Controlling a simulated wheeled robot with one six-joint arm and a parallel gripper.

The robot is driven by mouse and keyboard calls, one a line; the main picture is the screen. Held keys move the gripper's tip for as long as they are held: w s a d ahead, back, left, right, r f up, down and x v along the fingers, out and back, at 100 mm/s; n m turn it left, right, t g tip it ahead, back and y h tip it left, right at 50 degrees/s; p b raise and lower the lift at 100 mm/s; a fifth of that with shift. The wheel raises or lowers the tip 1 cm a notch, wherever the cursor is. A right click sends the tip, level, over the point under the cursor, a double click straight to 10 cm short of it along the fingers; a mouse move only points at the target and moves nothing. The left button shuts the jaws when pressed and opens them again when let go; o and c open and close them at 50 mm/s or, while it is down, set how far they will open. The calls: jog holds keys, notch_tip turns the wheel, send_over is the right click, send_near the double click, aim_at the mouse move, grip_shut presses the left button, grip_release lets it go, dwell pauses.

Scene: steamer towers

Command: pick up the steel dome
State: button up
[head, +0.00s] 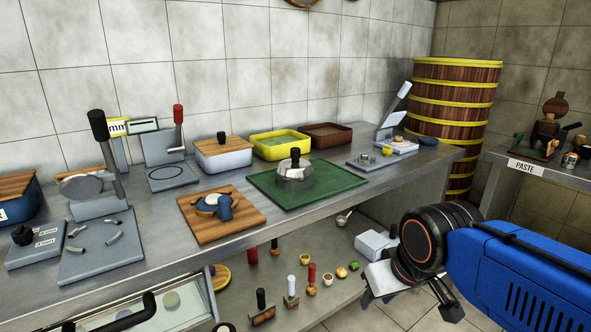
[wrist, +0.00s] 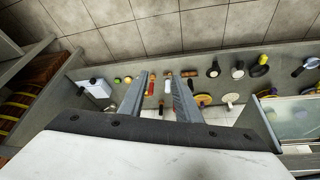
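The steel dome (head: 294,172) is a shiny metal lid with a black knob on top. It sits on a green mat (head: 345,189) in the middle of the counter in the head view. It does not show in the wrist view. My gripper (wrist: 158,88) is open and empty, with its two grey fingers apart. In the head view it is low at the right, in front of the counter's front edge, well apart from the dome. The wrist view looks onto the lower shelf and its small items.
A wooden board (head: 246,222) with a blue-handled item lies left of the mat. A white box with a wooden lid (head: 224,154) and a yellow tray (head: 281,144) stand behind. A tall barrel (head: 452,116) stands at the counter's right end.

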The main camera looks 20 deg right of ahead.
jog(key=shift+o, duration=0.9)
jog(key=w+a+r+m, duration=0.1)
jog(key=w+r, duration=0.8)
jog(key=r, duration=0.2)
jog(key=w+a+r+m+h, duration=0.1)
jog(key=w+a+r, duration=0.1)
jog(key=w+r, duration=0.7)
notch_tip(320, 180, up, 2)
jog(key=shift+r, duration=0.1)
jog(key=m+h, duration=0.1)
jog(key=m, duration=0.2)
send_near(295, 148)
jog(key=shift+g, duration=0.3)
jog(key=x, duration=0.5)
jog(key=shift+w, duration=0.35)
jog(key=shift+x, duration=2.55)
jog(key=shift+s, duration=0.2)
jog(key=shift+c, duration=0.3)
grip_shut()
